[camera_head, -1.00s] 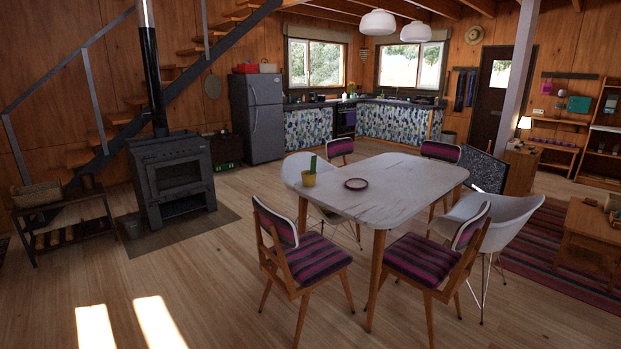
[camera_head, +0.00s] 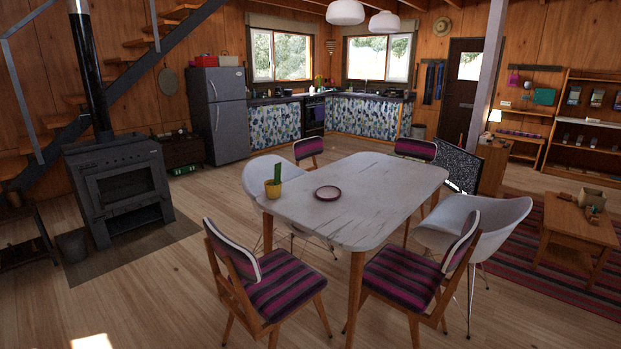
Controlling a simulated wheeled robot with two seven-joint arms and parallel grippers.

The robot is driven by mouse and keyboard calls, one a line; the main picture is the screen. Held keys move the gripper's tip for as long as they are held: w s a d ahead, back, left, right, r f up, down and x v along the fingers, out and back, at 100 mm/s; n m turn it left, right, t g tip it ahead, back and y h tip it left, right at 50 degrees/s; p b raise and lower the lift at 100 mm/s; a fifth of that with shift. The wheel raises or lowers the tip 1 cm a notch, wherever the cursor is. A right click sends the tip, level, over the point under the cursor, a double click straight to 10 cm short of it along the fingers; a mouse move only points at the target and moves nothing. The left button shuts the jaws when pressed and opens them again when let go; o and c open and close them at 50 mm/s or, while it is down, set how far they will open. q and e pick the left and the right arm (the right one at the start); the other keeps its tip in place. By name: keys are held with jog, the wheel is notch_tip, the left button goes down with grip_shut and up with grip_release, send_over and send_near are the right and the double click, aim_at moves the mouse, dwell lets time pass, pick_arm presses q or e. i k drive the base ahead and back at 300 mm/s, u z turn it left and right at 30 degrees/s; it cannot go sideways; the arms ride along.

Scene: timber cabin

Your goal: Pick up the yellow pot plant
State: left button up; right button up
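The yellow pot plant (camera_head: 273,188) stands upright near the left corner of the white dining table (camera_head: 345,225). It is a small yellow pot with a green, cactus-like stem. A round dark-rimmed plate (camera_head: 328,193) lies on the table to the right of the pot. Neither of my grippers shows in the head view, and nothing touches the plant.
Striped chairs (camera_head: 275,290) and (camera_head: 405,280) stand at the near side of the table. White shell chairs stand at its left and right (camera_head: 480,225). A black stove (camera_head: 120,185) is at left. Open wooden floor (camera_head: 160,290) lies at front left.

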aim_at(273, 188)
jog(key=z, duration=0.3)
jog(key=i, duration=2.05)
